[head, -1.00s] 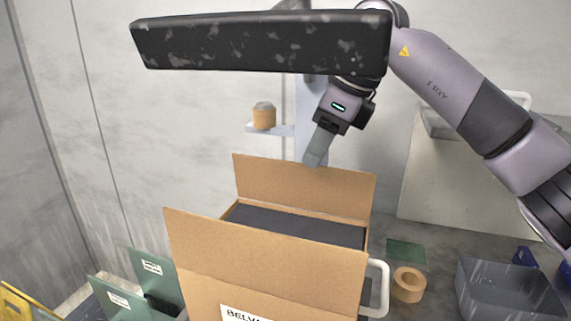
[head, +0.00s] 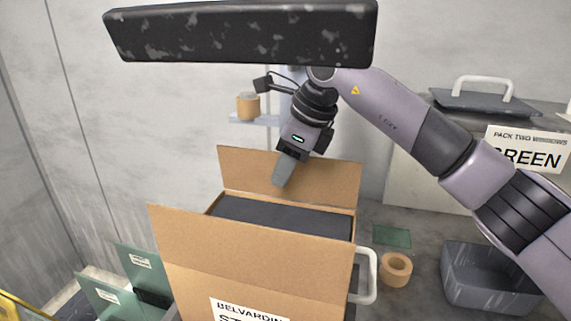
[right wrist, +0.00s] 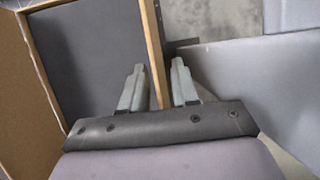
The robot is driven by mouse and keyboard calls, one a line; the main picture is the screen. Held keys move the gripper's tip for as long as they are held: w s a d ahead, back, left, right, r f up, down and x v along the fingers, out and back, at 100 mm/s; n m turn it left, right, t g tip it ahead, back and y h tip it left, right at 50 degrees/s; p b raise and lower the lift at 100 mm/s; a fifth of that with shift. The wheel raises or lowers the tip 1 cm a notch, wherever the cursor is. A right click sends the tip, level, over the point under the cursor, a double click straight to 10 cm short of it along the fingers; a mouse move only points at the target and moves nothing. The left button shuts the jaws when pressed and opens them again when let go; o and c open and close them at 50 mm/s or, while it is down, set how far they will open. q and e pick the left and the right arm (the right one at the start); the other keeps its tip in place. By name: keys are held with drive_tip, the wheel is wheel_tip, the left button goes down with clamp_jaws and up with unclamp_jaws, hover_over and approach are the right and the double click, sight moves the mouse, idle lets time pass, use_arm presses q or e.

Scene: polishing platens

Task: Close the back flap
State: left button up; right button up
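An open cardboard box (head: 270,268) with printed lettering on its front stands in the lower middle of the head view, with a dark slab or pad (head: 285,219) inside. Its back flap (head: 335,180) stands upright, and its front flap (head: 250,255) is also raised. My right gripper (head: 284,172) points down at the back flap's top edge, with one finger in front of it. In the right wrist view, my right gripper (right wrist: 158,85) is open, its fingers on either side of the back flap's edge (right wrist: 153,50), with gaps visible. My left gripper is not in view.
A black speckled bar (head: 240,32) hangs across the top. Right of the box are a tape roll (head: 396,269), a green plate (head: 392,236) and a grey bin (head: 490,278). Green panels (head: 135,290) stand at the left. A cabinet carries a GREEN sign (head: 527,150).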

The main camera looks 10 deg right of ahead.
clamp_jaws()
idle(1.3)
